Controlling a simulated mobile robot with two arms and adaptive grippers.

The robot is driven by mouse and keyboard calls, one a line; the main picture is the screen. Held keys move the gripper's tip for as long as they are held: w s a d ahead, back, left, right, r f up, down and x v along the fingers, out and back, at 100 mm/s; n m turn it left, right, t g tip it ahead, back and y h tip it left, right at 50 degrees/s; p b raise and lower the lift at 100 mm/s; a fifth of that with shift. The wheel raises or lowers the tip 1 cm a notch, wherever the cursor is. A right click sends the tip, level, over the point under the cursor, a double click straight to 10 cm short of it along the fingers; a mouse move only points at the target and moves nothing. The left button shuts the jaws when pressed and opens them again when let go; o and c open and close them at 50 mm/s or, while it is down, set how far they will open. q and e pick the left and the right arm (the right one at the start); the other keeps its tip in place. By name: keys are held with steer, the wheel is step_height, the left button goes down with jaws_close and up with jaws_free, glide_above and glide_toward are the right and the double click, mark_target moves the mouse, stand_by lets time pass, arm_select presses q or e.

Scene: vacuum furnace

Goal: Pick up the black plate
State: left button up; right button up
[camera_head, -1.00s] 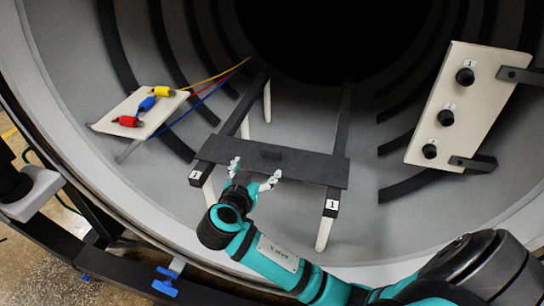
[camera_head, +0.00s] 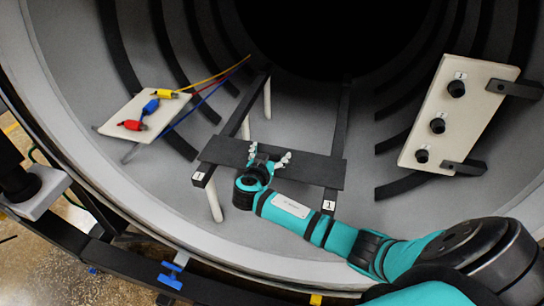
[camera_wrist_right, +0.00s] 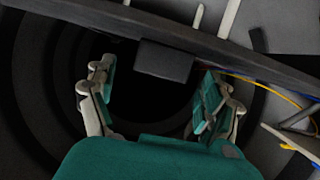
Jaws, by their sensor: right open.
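The black plate (camera_head: 318,170) lies across two dark rails inside the furnace chamber. A small black block (camera_wrist_right: 165,62) stands out from the plate's middle and shows in the wrist view. My right gripper (camera_head: 268,156) is open in front of the plate's middle, its two pale fingers spread. In the wrist view the right gripper (camera_wrist_right: 158,84) has one finger to each side of the block, with gaps between fingers and block. In the head view the fingers and wrist mostly hide the block. My left gripper does not show.
The rails, labelled 1 (camera_head: 198,177), rest on white posts (camera_head: 214,204). A pale panel (camera_head: 115,125) with red, blue and yellow connectors and cables is at left. A pale panel with black knobs (camera_head: 438,126) is at right. The curved chamber wall surrounds everything.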

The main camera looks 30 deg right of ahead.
steer(key=shift+c, duration=0.4)
steer(key=c, duration=1.6)
steer(key=shift+w+r, duration=0.1)
jaws_close()
steer(key=shift+r, duration=0.15)
